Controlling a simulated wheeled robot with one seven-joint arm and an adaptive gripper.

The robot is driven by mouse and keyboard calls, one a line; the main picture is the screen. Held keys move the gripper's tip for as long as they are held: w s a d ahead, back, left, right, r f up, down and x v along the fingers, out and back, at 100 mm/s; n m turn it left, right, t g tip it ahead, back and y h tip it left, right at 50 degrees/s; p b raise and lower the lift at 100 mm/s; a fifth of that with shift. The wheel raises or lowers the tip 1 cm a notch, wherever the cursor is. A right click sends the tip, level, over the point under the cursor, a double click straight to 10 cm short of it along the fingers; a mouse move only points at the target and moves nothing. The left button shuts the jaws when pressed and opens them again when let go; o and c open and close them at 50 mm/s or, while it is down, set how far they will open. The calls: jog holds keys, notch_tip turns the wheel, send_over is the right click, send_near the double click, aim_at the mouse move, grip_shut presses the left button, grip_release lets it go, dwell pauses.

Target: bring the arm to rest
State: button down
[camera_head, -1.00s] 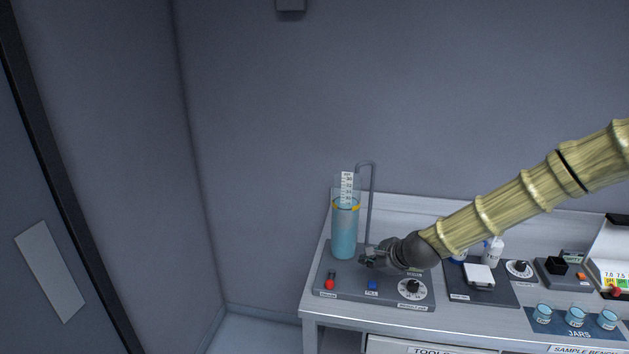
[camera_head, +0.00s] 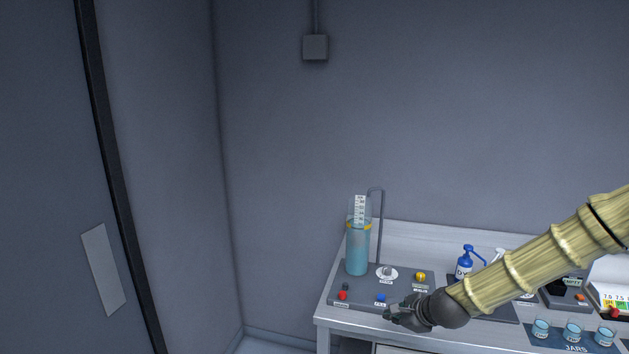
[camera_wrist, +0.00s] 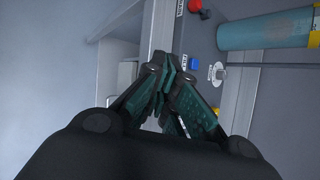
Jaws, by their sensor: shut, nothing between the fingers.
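My gripper (camera_head: 390,313) is over the front edge of the grey control panel (camera_head: 345,284) at the left end of the bench. Its dark green fingers are shut with nothing between them, as the wrist view shows (camera_wrist: 166,62). The blue button (camera_head: 380,298) and the red button (camera_head: 343,295) are on the panel to the left of the gripper. A clear column of blue liquid (camera_head: 357,250) stands upright behind them. A dial (camera_head: 387,273) and a yellow knob (camera_head: 420,276) are behind the gripper. The front right of the panel is hidden by my gripper and arm.
A blue bottle (camera_head: 464,262) stands right of the panel, partly behind my arm. Jars (camera_head: 541,328) stand at the front right. A thin bent pipe (camera_head: 379,225) rises beside the column. The wall (camera_head: 300,130) above the bench is mostly bare.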

jog(key=s+a+f+n+g+h+b, duration=0.3)
jog(key=s+f+n, duration=0.6)
jog(key=s+f, duration=1.1)
jog(key=s+d+f+n+g+b, duration=0.1)
jog(key=s+f+n, duration=0.5)
jog(key=s, duration=0.7)
jog(key=s+d+f+n+g+b, duration=0.2)
jog(key=s+f+n+g, duration=0.2)
jog(key=s+f, duration=0.4)
jog(key=s+n, duration=0.1)
jog(key=s, duration=0.3)
jog(key=shift+s+d+n+h, duration=0.35)
jog(key=shift+d+n+h, duration=0.05)
